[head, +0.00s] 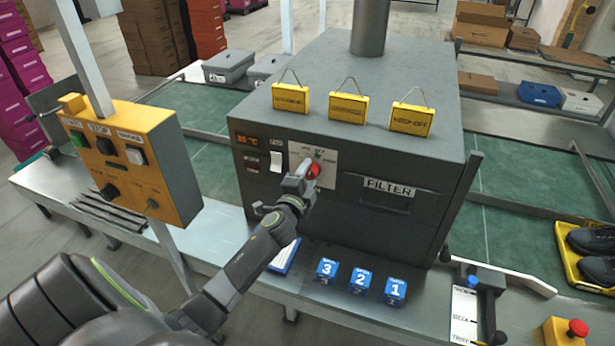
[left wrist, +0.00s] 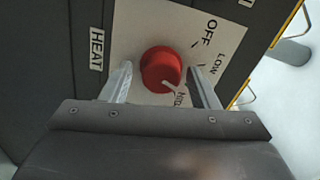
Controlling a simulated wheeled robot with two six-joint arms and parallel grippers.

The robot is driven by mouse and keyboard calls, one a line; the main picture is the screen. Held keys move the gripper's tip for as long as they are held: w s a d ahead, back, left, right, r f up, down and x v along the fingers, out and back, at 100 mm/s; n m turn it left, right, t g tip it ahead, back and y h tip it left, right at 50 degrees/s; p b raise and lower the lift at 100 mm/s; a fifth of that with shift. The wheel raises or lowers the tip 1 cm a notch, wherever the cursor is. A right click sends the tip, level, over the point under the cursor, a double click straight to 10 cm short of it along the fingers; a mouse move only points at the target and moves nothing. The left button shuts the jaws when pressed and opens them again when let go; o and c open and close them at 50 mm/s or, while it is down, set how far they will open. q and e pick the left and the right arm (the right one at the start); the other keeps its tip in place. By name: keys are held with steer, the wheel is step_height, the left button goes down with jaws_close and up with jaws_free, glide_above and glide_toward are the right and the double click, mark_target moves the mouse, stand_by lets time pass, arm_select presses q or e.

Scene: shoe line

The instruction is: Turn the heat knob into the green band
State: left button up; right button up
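The red heat knob (head: 314,170) sits on a pale dial plate (head: 327,157) on the front of the dark grey oven. A small green patch (head: 318,154) shows just above the knob in the head view; I see no green band in the left wrist view. There the knob (left wrist: 160,68) has a white pointer (left wrist: 168,86) aimed down and right, near a partly hidden word. OFF and LOW are readable. My left gripper (head: 301,174) is at the dial, its fingers (left wrist: 160,72) spread on both sides of the knob, with a gap at the left finger.
A white switch (head: 276,162) and a red display are left of the dial; a FILTER drawer (head: 389,191) is right. Yellow tags (head: 347,107) hang above. An orange control box (head: 130,158) stands left. Blue numbered blocks (head: 360,281) sit on the ledge below.

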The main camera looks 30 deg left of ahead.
arm_select(q)
steer(key=shift+o, duration=0.3)
steer(key=b+v, duration=0.2)
steer(key=v, duration=1.5)
steer(key=shift+s+d, duration=0.15)
